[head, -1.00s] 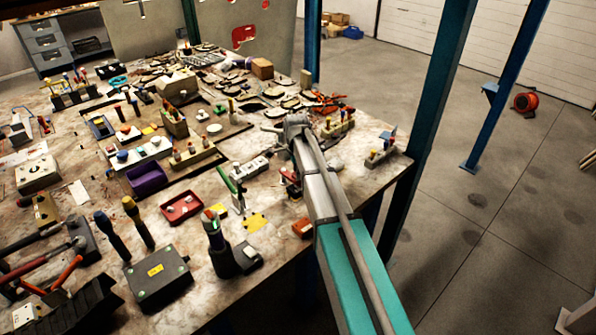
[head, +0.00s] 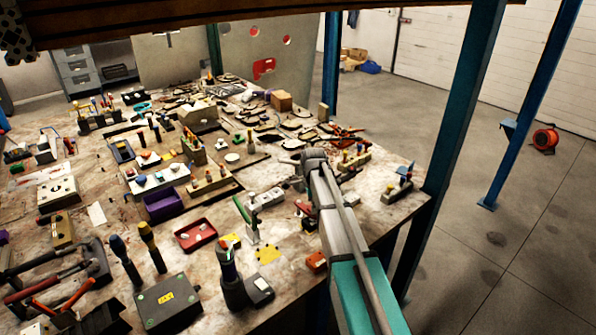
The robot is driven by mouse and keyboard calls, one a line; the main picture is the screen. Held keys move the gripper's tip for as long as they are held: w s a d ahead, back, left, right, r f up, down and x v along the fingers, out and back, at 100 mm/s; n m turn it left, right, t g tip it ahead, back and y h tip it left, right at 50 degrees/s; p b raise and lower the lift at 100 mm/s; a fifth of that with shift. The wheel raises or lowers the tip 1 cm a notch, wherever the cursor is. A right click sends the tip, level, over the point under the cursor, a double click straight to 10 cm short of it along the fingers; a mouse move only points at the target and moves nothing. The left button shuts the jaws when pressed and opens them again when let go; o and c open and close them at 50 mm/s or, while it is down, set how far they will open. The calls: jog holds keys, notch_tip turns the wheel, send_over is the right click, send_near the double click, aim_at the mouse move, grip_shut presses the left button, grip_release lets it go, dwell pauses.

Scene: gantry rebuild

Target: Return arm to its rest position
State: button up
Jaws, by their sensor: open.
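My arm reaches from the bottom right of the head view over the right part of the cluttered workbench (head: 290,255). Its teal link leads to a grey forearm and a grey wrist. My gripper (head: 289,158) is at the far end, small in the picture and partly hidden by the wrist. It is open, and I see nothing held in it. It is over the bench near the small tools and blocks; its height above them is hard to judge.
A teal post (head: 458,130) stands close to the right of my arm. A wooden beam (head: 180,22) crosses the top of the view. Open floor (head: 530,220) lies to the right.

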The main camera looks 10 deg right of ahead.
jog(key=s+d+n, duration=0.1)
jog(key=s+d, duration=0.1)
jog(key=d, duration=0.2)
jog(key=s+a+n, duration=0.2)
jog(key=s+n, duration=0.6)
jog(key=s, duration=0.4)
jog(key=s+a+n, duration=0.2)
jog(key=s+n, duration=0.7)
jog(key=s, duration=0.3)
jog(key=shift+s+a, duration=0.15)
jog(key=shift+s, duration=0.1)
jog(key=shift+w, duration=0.1)
jog(key=w+r+n+p, duration=0.1)
jog(key=w+r+p, duration=0.5)
jog(key=w, duration=0.7)
jog(key=w+r+n+p, duration=0.2)
jog(key=w+r+p, duration=0.5)
jog(key=w, duration=0.6)
jog(key=shift+d+r+n+p, duration=0.2)
jog(key=shift+r+n+p, duration=0.1)
jog(key=shift+r, duration=0.05)
jog(key=shift+f, duration=0.15)
